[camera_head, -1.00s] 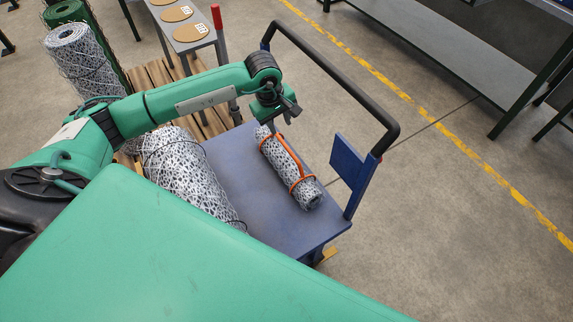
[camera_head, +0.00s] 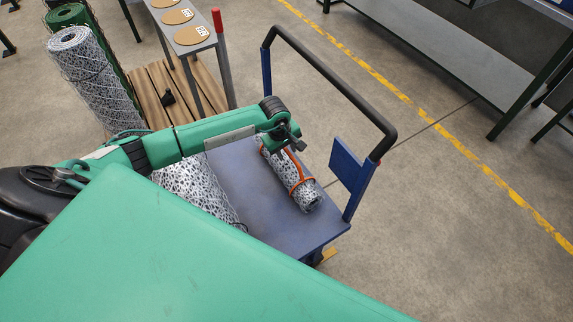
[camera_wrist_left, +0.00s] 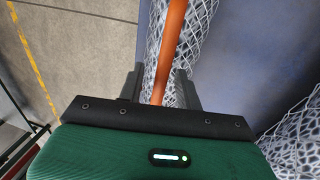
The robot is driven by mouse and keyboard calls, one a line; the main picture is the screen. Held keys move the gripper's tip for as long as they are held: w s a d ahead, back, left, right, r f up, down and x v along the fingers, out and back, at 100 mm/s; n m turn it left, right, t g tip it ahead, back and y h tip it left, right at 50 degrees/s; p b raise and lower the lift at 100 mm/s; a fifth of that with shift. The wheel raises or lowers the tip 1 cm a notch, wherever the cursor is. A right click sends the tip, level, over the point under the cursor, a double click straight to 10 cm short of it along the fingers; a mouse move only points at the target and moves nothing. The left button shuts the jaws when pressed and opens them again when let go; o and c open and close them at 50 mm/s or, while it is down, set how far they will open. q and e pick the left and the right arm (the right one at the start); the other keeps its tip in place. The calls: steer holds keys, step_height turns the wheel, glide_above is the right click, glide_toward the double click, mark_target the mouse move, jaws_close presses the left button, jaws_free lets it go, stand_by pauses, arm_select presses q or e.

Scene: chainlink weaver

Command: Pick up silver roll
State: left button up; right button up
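A small silver wire-mesh roll (camera_head: 312,197) with an orange handle (camera_head: 299,165) lies on the blue cart (camera_head: 255,205). My left gripper (camera_head: 287,150) is above the far end of this roll, which my wrist partly hides. In the left wrist view the two dark fingers (camera_wrist_left: 159,88) stand apart, with the orange handle (camera_wrist_left: 172,40) passing between them. I cannot tell whether either finger touches it. The mesh roll (camera_wrist_left: 193,45) shows behind the handle. My right gripper is out of view.
A larger mesh roll (camera_head: 200,190) lies on the cart's left side, partly behind my arm. Another mesh roll (camera_head: 95,78) and a green roll (camera_head: 68,14) stand by a wooden pallet (camera_head: 190,88). The cart's black push bar (camera_head: 335,78) rises beyond.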

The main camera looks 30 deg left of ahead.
arm_select(q)
jaws_close()
steer(key=shift+r, duration=0.1)
stand_by(1.3)
